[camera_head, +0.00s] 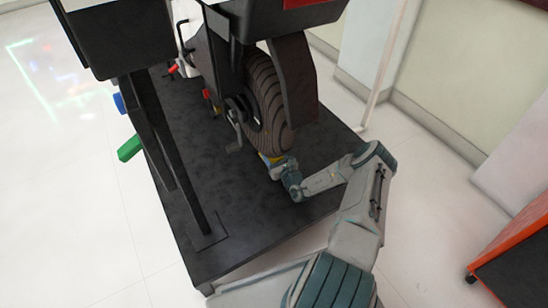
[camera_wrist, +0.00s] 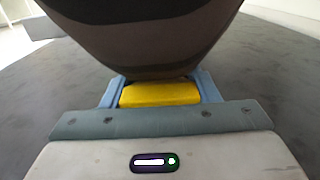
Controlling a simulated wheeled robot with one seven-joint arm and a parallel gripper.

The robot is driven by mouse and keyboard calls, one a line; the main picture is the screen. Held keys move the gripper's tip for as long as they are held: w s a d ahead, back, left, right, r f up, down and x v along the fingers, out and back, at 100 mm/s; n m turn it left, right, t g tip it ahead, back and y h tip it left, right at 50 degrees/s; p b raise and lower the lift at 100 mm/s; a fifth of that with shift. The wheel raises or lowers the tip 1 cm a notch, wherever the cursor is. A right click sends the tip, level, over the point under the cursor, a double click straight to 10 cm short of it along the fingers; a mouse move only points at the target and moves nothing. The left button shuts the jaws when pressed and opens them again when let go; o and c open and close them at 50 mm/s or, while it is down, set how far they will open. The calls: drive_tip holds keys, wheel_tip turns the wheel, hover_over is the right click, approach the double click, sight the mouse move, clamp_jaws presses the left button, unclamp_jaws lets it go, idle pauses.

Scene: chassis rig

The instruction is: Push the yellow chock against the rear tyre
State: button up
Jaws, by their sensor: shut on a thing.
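The yellow chock (camera_wrist: 160,95) lies between the two blue fingers of my gripper (camera_wrist: 160,92) in the wrist view. My gripper is shut on it, low over the dark platform. The rear tyre (camera_wrist: 145,35) rises just beyond the chock, and its lower edge overlaps the chock's far side in this view; I cannot tell whether they touch. In the head view the tyre (camera_head: 268,100) stands upright on the platform, and my gripper (camera_head: 272,160) is at its near foot. Only a small bit of yellow shows there, the rest being hidden by my gripper.
The black platform (camera_head: 250,225) has a clear near area. A dark upright post (camera_head: 175,160) stands left of the tyre, with a green block (camera_head: 129,148) and a blue piece (camera_head: 119,103) at the left edge. An orange-sided cart (camera_head: 515,255) is at the lower right.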

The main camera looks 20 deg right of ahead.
drive_tip(key=shift+w+a, duration=0.1)
drive_tip(key=shift+w, duration=0.5)
drive_tip(key=o, duration=1.4)
drive_tip(key=shift+r, duration=0.1)
